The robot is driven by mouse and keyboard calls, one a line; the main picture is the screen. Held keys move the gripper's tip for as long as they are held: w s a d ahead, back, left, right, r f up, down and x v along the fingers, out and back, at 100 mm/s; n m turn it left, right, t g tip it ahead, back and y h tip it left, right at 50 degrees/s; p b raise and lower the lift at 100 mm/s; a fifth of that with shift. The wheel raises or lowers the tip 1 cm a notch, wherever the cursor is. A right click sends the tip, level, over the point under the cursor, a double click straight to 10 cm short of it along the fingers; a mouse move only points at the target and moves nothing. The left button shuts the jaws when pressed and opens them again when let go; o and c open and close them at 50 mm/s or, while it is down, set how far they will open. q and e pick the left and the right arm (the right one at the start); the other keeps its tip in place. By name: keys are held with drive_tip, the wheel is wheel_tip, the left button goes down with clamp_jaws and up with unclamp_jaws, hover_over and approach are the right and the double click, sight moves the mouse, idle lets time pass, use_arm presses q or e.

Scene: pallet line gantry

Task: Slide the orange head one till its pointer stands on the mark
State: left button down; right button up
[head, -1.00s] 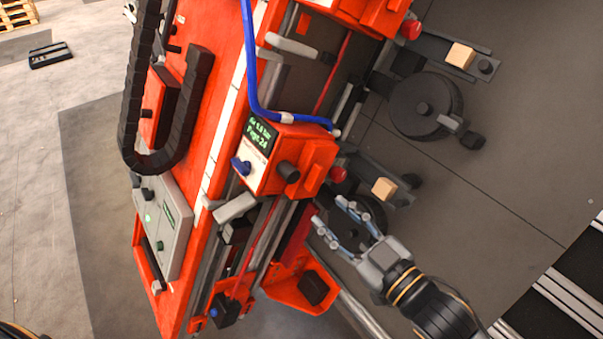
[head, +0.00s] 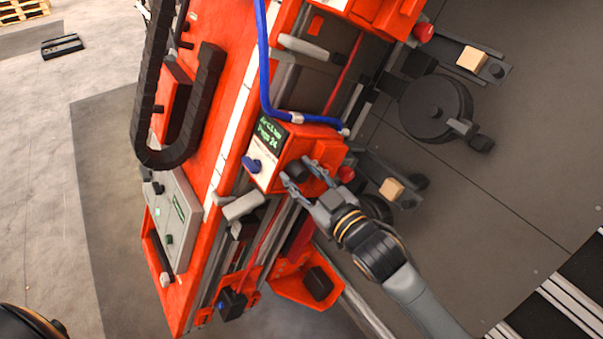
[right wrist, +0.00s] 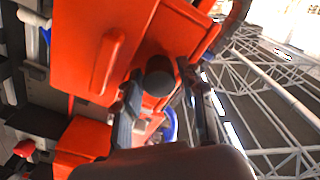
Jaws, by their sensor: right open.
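An orange head (head: 319,139) with a green-lit display, a blue knob (head: 252,164) and a black round knob (head: 296,170) sits midway along the orange gantry beam. My right gripper (head: 299,173) is open at this head, its two fingers on either side of the black knob. In the right wrist view the black knob (right wrist: 160,76) lies between the open fingertips (right wrist: 158,88); I cannot tell whether they touch it. A pale scale strip (head: 232,122) runs along the beam. I cannot make out the pointer or the mark. My left gripper is out of view.
A second orange head (head: 378,18) is at the top of the beam. A blue hose (head: 268,85) runs to the nearer head. A grey panel (head: 176,218) and a black cable chain (head: 205,95) lie on the left.

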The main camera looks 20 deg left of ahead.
sight(301, 145)
clamp_jaws()
drive_tip(key=r+p, duration=0.1)
drive_tip(key=w+d+r+p, duration=0.1)
drive_tip(key=r+p, duration=0.2)
drive_tip(key=r, duration=0.1)
drive_tip(key=shift+w+d+r+p, duration=0.2)
drive_tip(key=shift+w+p, duration=0.1)
drive_tip(key=shift+w, duration=0.2)
drive_tip(key=shift+d+f, duration=0.1)
drive_tip(key=shift+f, duration=0.3)
unclamp_jaws()
drive_tip(key=shift+f, duration=0.1)
drive_tip(key=v, duration=1.2)
